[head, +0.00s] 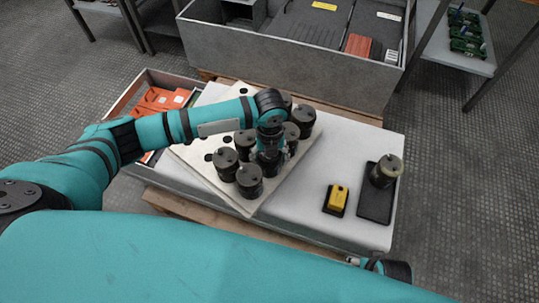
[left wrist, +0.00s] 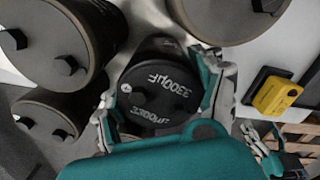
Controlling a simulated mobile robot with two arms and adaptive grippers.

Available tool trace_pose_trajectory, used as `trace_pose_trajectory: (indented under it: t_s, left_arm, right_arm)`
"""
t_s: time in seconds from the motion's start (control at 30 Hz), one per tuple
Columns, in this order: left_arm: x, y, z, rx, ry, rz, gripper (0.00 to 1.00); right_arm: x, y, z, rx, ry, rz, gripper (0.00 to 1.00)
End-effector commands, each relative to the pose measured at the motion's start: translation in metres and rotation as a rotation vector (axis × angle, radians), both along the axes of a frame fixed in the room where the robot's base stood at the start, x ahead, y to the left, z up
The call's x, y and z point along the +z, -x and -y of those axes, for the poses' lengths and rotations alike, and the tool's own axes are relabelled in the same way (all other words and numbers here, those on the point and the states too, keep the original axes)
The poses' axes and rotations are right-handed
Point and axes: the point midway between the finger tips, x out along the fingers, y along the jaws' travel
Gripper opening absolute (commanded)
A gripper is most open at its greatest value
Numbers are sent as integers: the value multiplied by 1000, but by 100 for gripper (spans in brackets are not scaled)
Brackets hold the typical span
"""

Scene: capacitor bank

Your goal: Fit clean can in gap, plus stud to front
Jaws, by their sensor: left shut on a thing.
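My left gripper (head: 268,157) reaches down among the dark cans on the tilted pale plate (head: 230,194). In the left wrist view its fingers (left wrist: 158,104) are shut around a black can (left wrist: 155,84) with white 3300µF lettering, two dark studs and a small white mark at its left edge. Whether this can is seated or above the plate, I cannot tell. Neighbouring cans (head: 249,181) stand close beside it. Another can (head: 386,170) with a tan top stands on a black tray (head: 375,208) at right. Part of my right gripper (head: 372,264) shows at the bottom; its fingers are unclear.
A yellow device (head: 338,197) sits on the white bench top (head: 300,215), right of the plate. A grey metal cabinet (head: 290,72) stands behind. The bench between plate and yellow device is clear.

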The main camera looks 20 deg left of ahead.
Motion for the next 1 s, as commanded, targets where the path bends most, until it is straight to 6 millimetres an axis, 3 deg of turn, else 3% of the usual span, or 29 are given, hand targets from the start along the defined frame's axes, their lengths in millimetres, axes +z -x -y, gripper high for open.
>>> trace_pose_trajectory:
  t_s: [0.83,0.87,1.0]
  left_arm:
    - [0,-1,0,0,1,2,11]
    - [0,-1,0,0,1,2,72]
    - [0,0,0,0,1,2,90]
  right_arm:
    - [-6,1,0,1,0,-3,67]
    - [-6,1,0,1,0,-2,67]
    - [-5,1,0,1,-1,-1,67]
